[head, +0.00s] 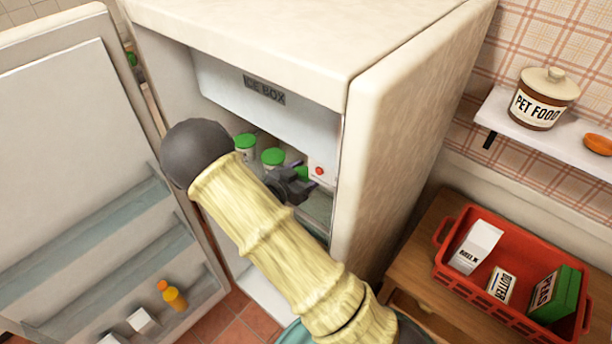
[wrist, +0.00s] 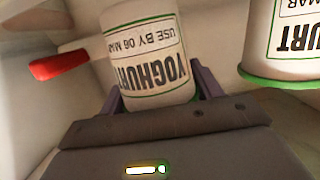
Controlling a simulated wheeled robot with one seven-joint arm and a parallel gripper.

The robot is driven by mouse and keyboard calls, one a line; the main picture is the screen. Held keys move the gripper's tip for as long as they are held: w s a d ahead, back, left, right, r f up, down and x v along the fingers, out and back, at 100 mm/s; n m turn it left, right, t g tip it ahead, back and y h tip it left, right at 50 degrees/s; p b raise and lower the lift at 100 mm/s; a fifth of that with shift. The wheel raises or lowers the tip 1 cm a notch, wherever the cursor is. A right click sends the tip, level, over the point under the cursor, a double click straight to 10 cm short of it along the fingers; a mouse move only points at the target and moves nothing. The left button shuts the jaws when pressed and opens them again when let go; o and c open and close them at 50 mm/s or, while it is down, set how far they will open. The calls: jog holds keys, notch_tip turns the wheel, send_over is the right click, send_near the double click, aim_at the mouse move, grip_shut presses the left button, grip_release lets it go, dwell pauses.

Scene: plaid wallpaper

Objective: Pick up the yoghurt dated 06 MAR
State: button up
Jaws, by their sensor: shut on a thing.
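The yoghurt marked USE BY 06 MAR (wrist: 150,55) is a white pot with green bands, upside down in the wrist view. My gripper (wrist: 158,92) is shut on it, one dark finger on each side. In the head view my gripper (head: 288,186) is inside the open fridge, partly behind my arm; a green lid (head: 301,172) shows beside it. A second yoghurt (wrist: 285,35) with a green lid stands to the right in the wrist view; its date shows only MAR. Two green-lidded pots (head: 245,143) and (head: 272,158) stand left of my gripper in the head view.
The fridge (head: 400,130) has its door (head: 60,150) open at the left and an ICE BOX panel (head: 265,95) above the pots. A red bar-like thing (wrist: 60,63) is left of the held pot. A red crate (head: 450,245) with groceries stands on a wooden table at right.

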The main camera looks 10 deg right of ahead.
jog(key=shift+s+a+r, duration=0.1)
jog(key=shift+a+r, duration=0.05)
notch_tip(320, 180, up, 6)
jog(key=shift+r+b, duration=0.1)
jog(key=shift+b, duration=0.55)
jog(key=f+b+v, duration=0.3)
jog(key=v, duration=1.6)
jog(key=shift+s+a+f, duration=0.2)
jog(key=shift+s+a, duration=0.15)
jog(key=shift+a, duration=0.05)
